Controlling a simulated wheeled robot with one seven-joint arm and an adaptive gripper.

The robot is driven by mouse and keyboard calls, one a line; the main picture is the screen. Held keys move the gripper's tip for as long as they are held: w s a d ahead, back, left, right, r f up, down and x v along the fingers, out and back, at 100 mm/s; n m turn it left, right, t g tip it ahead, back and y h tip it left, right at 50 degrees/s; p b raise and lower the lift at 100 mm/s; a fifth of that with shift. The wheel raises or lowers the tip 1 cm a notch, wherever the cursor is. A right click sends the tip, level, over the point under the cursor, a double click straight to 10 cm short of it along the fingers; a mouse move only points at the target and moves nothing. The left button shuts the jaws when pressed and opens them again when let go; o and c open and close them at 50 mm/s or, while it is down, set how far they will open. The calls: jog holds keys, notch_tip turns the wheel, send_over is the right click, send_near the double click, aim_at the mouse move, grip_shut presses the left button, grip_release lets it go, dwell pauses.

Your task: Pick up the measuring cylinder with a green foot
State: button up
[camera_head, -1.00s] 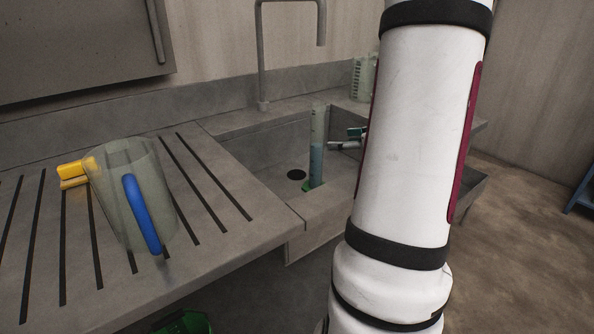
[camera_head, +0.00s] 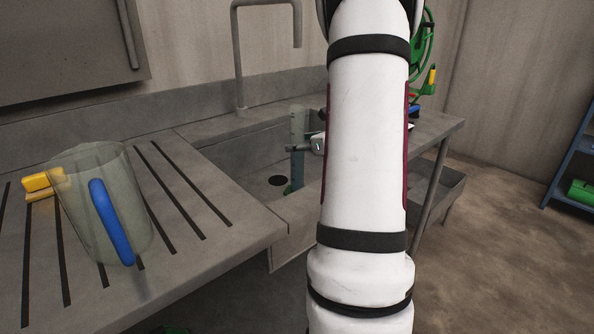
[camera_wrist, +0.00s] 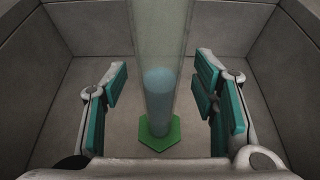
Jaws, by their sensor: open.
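The measuring cylinder (camera_head: 297,150) stands upright in the sink, clear-walled with bluish liquid inside. In the wrist view the cylinder (camera_wrist: 158,70) rises between my finger pads, and its green hexagonal foot (camera_wrist: 159,132) rests on the sink floor. My gripper (camera_wrist: 162,98) is open, with a teal-padded finger on each side of the cylinder and a gap to both. In the head view my gripper (camera_head: 306,147) is at the cylinder, partly hidden behind my arm.
A clear jug with a blue handle (camera_head: 110,215) and a yellow object (camera_head: 40,184) are on the slotted drainboard (camera_head: 185,205). A faucet (camera_head: 238,60) stands behind the sink. Green and yellow items (camera_head: 425,60) are at the right.

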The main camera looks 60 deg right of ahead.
jog(key=shift+x, duration=1.2)
grip_shut()
